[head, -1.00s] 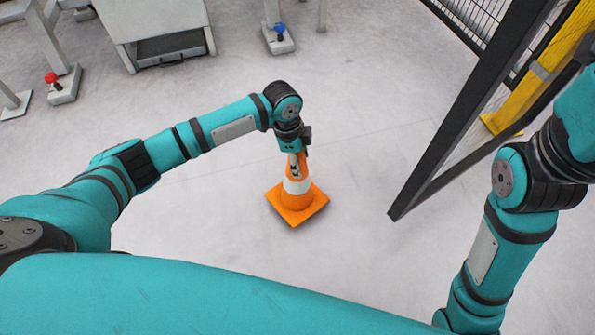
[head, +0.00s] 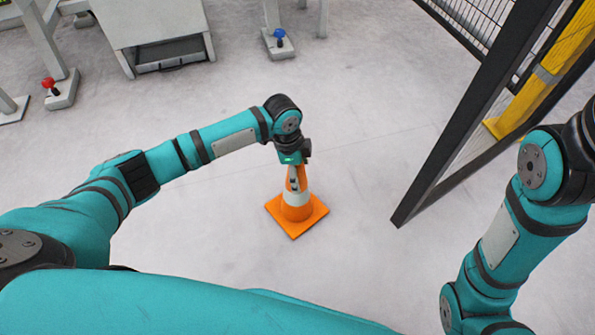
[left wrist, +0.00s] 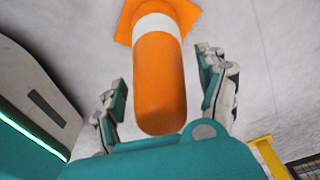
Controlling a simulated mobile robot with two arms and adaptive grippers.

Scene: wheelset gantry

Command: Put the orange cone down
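The orange cone (head: 297,213) with a white band stands upright, its square base seemingly flat on the grey floor. In the left wrist view the cone (left wrist: 160,85) lies between my fingers, its rounded top toward the palm. My left gripper (head: 296,182) is above the cone, pointing down, with its fingers around the upper part. In the left wrist view the left gripper (left wrist: 161,68) is open, with a narrow gap between each finger and the cone. My right arm shows at the right, but its gripper is out of view.
A dark-framed mesh panel (head: 470,115) stands to the right of the cone, with a yellow post (head: 535,95) behind it. A grey cabinet (head: 160,35) and stands with a red knob (head: 48,82) and a blue knob (head: 279,33) are at the back. The floor around the cone is clear.

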